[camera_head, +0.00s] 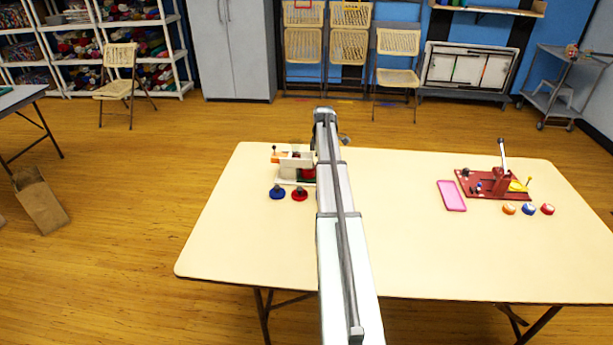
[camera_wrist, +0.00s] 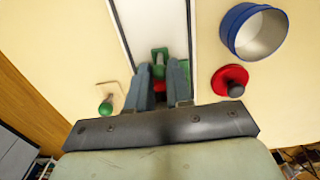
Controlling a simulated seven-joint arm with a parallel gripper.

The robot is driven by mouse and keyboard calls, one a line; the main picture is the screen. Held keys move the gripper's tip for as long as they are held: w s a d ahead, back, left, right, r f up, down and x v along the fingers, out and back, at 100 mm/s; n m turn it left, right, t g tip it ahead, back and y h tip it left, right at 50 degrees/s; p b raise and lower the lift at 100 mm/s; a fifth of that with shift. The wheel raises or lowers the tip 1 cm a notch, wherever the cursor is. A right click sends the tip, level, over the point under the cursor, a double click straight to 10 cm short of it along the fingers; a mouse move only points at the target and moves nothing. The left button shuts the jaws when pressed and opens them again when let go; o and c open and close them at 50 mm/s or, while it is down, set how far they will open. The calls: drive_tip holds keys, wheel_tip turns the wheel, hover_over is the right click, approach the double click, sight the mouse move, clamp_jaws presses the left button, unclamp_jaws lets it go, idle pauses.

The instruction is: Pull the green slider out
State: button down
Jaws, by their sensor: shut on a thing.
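In the wrist view my gripper (camera_wrist: 160,70) has its two dark fingers on either side of a small green piece, the green slider (camera_wrist: 159,55), and is shut on it. A wider green part (camera_wrist: 178,80) shows partly behind the right finger, and a bit of red shows between the fingers. The slider lies at a pale strip with dark edges (camera_wrist: 155,22). The gripper and slider are hidden there.
A blue knob (camera_head: 277,193) and a red knob (camera_head: 300,194) stand in front of the device. A pink slab (camera_head: 452,196) and a red board with a lever (camera_head: 480,190) are at the table's right, with several small discs. The table's front is clear.

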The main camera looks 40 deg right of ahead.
drive_tip(key=shift+s+d, duration=3.25)
drive_tip(key=c, duration=1.1)
unclamp_jaws()
wheel_tip(320, 180, up, 8)
drive_tip(key=shift+f, duration=0.25)
drive_tip(key=shift+a, duration=0.1)
